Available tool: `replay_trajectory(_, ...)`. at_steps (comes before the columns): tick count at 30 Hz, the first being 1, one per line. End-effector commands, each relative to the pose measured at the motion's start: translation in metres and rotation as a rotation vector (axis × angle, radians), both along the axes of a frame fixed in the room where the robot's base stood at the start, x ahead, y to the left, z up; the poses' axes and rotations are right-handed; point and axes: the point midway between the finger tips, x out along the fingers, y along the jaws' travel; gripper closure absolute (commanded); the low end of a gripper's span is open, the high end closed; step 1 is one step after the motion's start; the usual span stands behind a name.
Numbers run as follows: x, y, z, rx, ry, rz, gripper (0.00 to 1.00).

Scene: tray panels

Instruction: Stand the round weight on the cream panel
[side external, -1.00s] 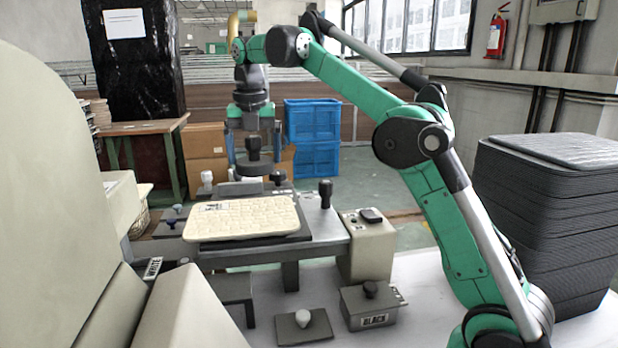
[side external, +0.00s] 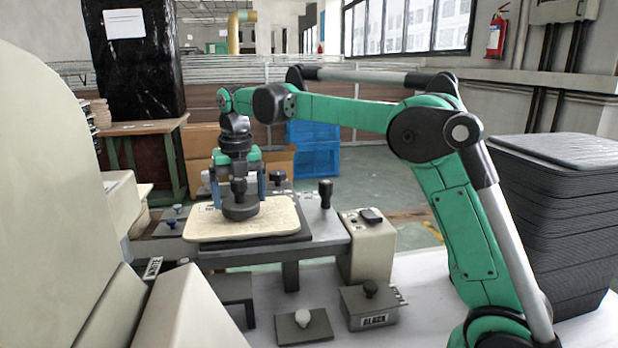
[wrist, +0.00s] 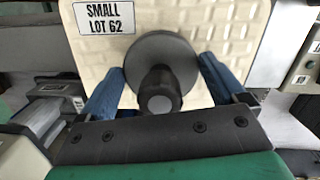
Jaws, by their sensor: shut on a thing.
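The cream panel (side external: 282,220) lies flat on a dark tray on the grey bench. In the wrist view the panel (wrist: 225,22) shows a textured face and a label reading "SMALL LOT 62". The round weight (side external: 240,211) is a dark disc with an upright knob. My gripper (side external: 239,201) is shut on it, with blue fingers on both sides. In the wrist view the weight (wrist: 180,60) is over the panel, roughly mid-width. It looks upright. I cannot tell whether its underside touches the panel.
A black-knobbed post (side external: 325,192) stands right of the panel, and a small dark-knobbed piece (side external: 277,178) behind it. A beige box (side external: 368,248) is at the bench's right end. A block labelled "BLACK" (side external: 370,306) and a white-knobbed plate (side external: 303,326) are in front.

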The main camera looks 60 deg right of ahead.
Motion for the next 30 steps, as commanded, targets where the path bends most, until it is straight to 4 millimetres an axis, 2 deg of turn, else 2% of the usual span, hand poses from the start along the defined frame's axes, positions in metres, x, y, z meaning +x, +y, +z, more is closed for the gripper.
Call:
replay_trajectory(14,0.000,0.000,-0.009,0.000,0.000,-0.001,1.00)
replay_trajectory(15,0.000,0.000,-0.009,0.000,0.000,-0.001,0.04)
replay_trajectory(16,0.000,0.000,-0.009,0.000,0.000,-0.001,0.00)
replay_trajectory(25,0.000,0.000,-0.006,0.000,0.000,-0.001,0.00)
replay_trajectory(30,-0.002,0.001,0.014,0.000,0.000,0.000,0.00)
